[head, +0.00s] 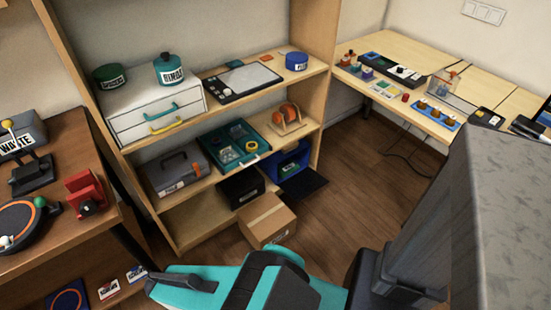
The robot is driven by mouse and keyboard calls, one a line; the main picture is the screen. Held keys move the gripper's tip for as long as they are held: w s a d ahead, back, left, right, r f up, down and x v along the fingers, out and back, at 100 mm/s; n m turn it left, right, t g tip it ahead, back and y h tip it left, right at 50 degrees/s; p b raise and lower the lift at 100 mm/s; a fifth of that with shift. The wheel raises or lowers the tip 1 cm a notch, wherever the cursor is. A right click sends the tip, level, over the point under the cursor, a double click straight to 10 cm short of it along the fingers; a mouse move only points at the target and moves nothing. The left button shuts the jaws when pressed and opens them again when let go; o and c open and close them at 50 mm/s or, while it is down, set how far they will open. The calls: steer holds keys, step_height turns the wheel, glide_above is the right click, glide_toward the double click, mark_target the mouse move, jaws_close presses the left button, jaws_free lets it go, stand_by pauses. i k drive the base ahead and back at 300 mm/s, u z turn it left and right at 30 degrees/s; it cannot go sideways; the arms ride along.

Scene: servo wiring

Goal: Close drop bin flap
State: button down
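The drop bin appears to be the blue bin (304,152) low on the right side of the shelf unit. Its dark flap (305,184) hangs open, tipped out and down in front of the bin. A small green item with a pale label (290,168) shows inside the opening. My teal and black arm crosses the bottom of the head view, well in front of the shelf and apart from the flap. I cannot make out any gripper fingers in this view.
A cardboard box (267,220) stands on the floor left of the flap. A black box (240,187) sits beside the bin. The wooden floor (345,215) right of the flap is clear. A worktable (400,107) stands behind at right, a bench (60,225) at left.

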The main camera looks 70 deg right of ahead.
mark_target(302, 184)
steer(key=k, duration=1.9)
steer(key=z, duration=4)
steer(key=i, duration=0.1)
steer(key=u, duration=2.55)
steer(key=i, duration=1)
